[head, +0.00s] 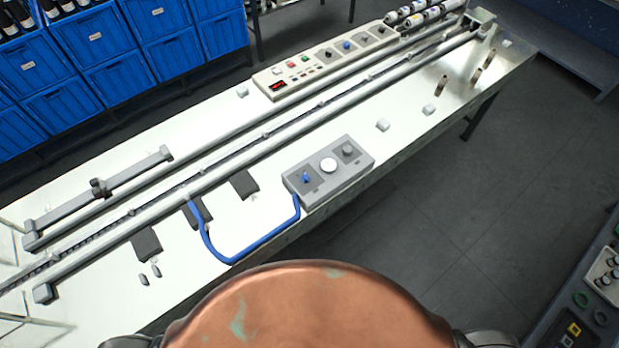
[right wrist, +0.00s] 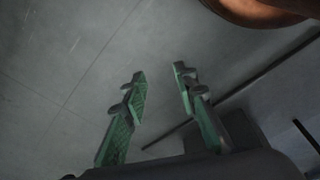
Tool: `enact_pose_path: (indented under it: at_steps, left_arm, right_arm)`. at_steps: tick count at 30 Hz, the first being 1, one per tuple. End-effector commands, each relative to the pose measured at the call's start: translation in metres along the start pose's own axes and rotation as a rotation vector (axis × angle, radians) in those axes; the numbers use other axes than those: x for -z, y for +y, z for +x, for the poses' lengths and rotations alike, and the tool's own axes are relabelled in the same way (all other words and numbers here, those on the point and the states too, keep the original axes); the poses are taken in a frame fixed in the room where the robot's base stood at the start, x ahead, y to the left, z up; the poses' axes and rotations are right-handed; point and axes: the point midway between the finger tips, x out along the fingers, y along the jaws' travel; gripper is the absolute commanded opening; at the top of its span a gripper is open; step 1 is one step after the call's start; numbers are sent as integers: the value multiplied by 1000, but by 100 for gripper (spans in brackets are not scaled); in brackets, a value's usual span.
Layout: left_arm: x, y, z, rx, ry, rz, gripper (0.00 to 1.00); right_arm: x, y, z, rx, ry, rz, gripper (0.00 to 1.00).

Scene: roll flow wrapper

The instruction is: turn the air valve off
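A grey valve box (head: 328,171) sits on the near edge of the white machine bed in the head view. It carries a blue valve handle (head: 306,177) at its left, a round white gauge (head: 328,165) in the middle and a grey knob (head: 348,150) at its right. A blue hose (head: 238,259) loops from the box's left end to the rail. My right gripper (right wrist: 159,84) is open and empty over the grey floor in the right wrist view, apart from the valve. My left gripper is not in view.
A control panel (head: 325,63) with buttons and knobs stands behind the long rails (head: 320,108). Blue crates (head: 110,62) are stacked at the back left. Another console (head: 600,270) stands at the right. Dark floor (head: 440,210) is clear right of the machine.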

Motion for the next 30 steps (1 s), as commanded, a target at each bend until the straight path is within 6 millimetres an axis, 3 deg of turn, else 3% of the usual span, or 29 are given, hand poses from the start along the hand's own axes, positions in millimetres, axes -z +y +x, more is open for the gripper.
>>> enact_pose_path:
  at_steps: [1, 3, 7, 10, 12, 18, 24, 30]
  left_arm:
    - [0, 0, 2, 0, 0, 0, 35]
    - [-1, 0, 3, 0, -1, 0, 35]
    - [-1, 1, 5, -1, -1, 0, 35]
    - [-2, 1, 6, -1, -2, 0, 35]
    - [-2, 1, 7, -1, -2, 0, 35]
    - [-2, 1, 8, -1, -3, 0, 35]
    - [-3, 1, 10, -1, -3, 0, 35]
    - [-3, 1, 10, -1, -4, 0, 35]
  right_arm:
    - [23, 4, -20, -5, 21, 6, 27]
    - [48, 9, -51, -10, 37, 15, 27]
    - [87, 18, -117, -21, 67, 29, 27]
    - [105, 24, -168, -29, 84, 38, 27]
    - [111, 27, -196, -34, 93, 44, 27]
    - [120, 33, -258, -45, 114, 53, 27]
    - [121, 36, -303, -52, 130, 59, 27]
    - [119, 37, -335, -58, 141, 63, 27]
